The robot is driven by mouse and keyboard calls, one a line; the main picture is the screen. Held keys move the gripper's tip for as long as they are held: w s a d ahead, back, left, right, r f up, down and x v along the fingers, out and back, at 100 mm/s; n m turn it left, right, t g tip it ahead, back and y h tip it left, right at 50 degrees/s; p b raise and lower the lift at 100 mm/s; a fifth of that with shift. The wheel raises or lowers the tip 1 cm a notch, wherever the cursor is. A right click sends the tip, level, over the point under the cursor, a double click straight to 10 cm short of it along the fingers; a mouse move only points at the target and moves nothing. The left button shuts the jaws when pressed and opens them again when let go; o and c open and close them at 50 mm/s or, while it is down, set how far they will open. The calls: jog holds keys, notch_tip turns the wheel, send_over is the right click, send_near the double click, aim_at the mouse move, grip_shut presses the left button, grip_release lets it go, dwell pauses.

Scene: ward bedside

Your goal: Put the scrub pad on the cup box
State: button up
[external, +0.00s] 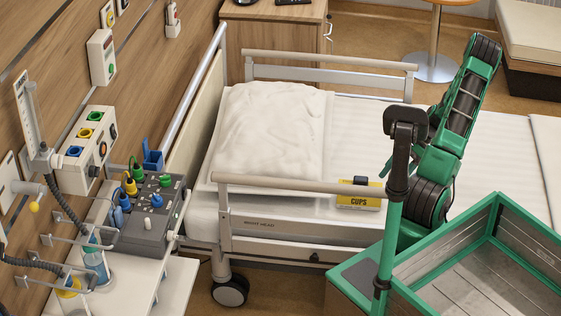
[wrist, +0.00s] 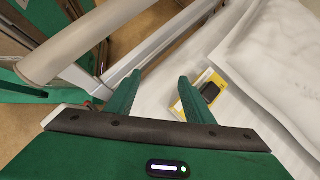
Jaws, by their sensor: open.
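The cup box (external: 357,202), yellow with the word CUPS, lies on the white bed sheet beside the near bed rail. A small dark block (external: 361,181), which looks like the scrub pad, appears to rest on top of it. In the wrist view the dark pad (wrist: 210,92) lies over the yellow and white box (wrist: 187,106), just right of my right finger. My gripper (wrist: 159,75) is open, with nothing between its fingers but sheet in view behind.
The near bed rail (external: 300,183) runs close by the box, and shows large in the wrist view (wrist: 95,35). A pillow (external: 268,130) lies toward the bed head. A grey device (external: 150,215) with coloured plugs stands left. The sheet beyond the box is clear.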

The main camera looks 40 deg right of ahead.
jog(key=s+a+r+n+h, duration=0.2)
jog(key=s+a+r+n, duration=0.2)
jog(key=s+r, duration=0.2)
jog(key=s+a+r+n+g+h, duration=0.1)
jog(key=s+a+r+n+h, duration=0.2)
jog(key=s+r, duration=0.3)
jog(key=s+a+r+n+h, duration=0.2)
jog(key=s+a+r+n, duration=0.3)
jog(key=r, duration=0.9)
jog(key=shift+s+r+n+g+h, duration=0.3)
jog(key=shift+s+n, duration=0.1)
jog(key=shift+s, duration=0.15)
